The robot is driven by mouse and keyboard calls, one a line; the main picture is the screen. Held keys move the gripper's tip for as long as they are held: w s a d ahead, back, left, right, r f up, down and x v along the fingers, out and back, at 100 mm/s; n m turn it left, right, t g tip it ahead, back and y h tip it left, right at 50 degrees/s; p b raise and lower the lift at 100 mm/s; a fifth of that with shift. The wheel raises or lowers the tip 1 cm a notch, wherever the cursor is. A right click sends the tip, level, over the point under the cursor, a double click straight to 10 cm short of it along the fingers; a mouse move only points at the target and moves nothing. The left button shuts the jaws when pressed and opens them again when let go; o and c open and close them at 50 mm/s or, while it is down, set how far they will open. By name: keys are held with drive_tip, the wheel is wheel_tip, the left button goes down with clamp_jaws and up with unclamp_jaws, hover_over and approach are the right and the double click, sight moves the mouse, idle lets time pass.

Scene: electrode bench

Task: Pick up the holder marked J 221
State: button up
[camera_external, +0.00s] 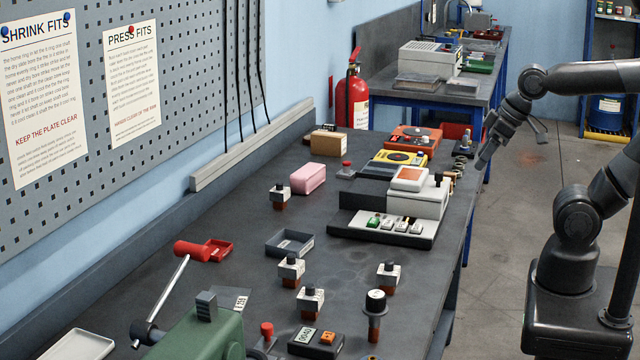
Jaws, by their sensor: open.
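Several small holders stand on the dark bench top, each a pale block with a black top and a reddish-brown foot. One holder (280,190) is farther back, one holder (291,268) and another holder (310,298) are in the near middle, and one holder (388,271) is to their right. A rounder piece with a dark, white-banded head (376,302) stands in front of that one. The markings are too small to read, so I cannot tell which is J 221. My gripper (483,163) is open and empty beyond the bench's right edge, far from these holders.
A grey tray (290,243), a pink block (308,178) and a pale instrument (417,200) on a dark base are on the bench. A green machine (205,335) with a red-handled lever (190,250) stands front left. The middle of the bench (350,255) is clear.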

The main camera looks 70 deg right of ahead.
drive_tip(key=shift+o, duration=0.2)
drive_tip(key=w+r, duration=0.5)
drive_tip(key=w, duration=0.7)
drive_tip(key=m+g, duration=0.1)
drive_tip(key=m, duration=0.1)
hover_over(279, 183)
drive_tip(key=s, duration=0.4)
wheel_tip(279, 183, down, 12)
drive_tip(key=shift+h, duration=0.4)
drive_tip(key=x, duration=1.1)
drive_tip(key=shift+a+f, duration=0.1)
drive_tip(key=shift+a, duration=0.05)
drive_tip(key=shift+s, duration=0.1)
drive_tip(key=c, duration=1.3)
drive_tip(key=shift+c, duration=0.8)
